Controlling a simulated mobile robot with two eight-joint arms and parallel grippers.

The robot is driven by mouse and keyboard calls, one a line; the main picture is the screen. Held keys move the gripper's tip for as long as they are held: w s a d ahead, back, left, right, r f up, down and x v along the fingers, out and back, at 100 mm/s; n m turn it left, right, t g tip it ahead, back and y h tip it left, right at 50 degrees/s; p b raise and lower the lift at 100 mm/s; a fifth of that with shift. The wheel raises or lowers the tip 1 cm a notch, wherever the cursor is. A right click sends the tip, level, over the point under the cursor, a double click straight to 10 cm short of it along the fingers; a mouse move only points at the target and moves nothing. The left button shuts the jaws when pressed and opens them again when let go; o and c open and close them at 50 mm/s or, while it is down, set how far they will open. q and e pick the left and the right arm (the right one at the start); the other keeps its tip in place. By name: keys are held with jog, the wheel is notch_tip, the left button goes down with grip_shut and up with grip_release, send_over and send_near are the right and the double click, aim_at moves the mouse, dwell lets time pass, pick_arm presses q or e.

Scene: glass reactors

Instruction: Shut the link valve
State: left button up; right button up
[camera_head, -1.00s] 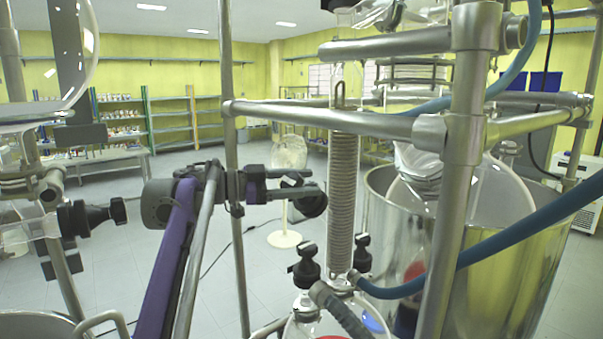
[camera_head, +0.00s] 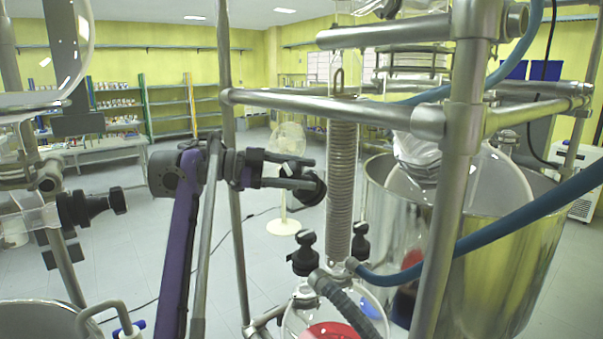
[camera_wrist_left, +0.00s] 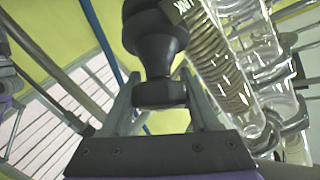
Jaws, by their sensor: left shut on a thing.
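A black valve knob (camera_head: 314,190) sits in front of the coiled glass condenser in the head view, partly hidden by my gripper. In the left wrist view, the black knob (camera_wrist_left: 157,48) stands with its narrow neck and flared end between the fingers. My left gripper (camera_head: 308,174) is shut on this knob, its two fingers reaching in from the left; they also show in the left wrist view (camera_wrist_left: 160,98) on both sides of the knob. The knob's glass seat is hidden, and I cannot tell how far it is turned. My right gripper is not in view.
Steel frame bars (camera_head: 330,108) cross close around my arm. Black valve knobs (camera_head: 305,254) stand on the flask (camera_head: 335,318) below, and another (camera_head: 92,206) juts out at left. Blue hoses (camera_head: 530,222) and a metal bath (camera_head: 480,260) occupy the right.

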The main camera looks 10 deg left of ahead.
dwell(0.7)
pick_arm(q)
jog(key=o, duration=1.4)
jog(key=shift+s+d, duration=0.1)
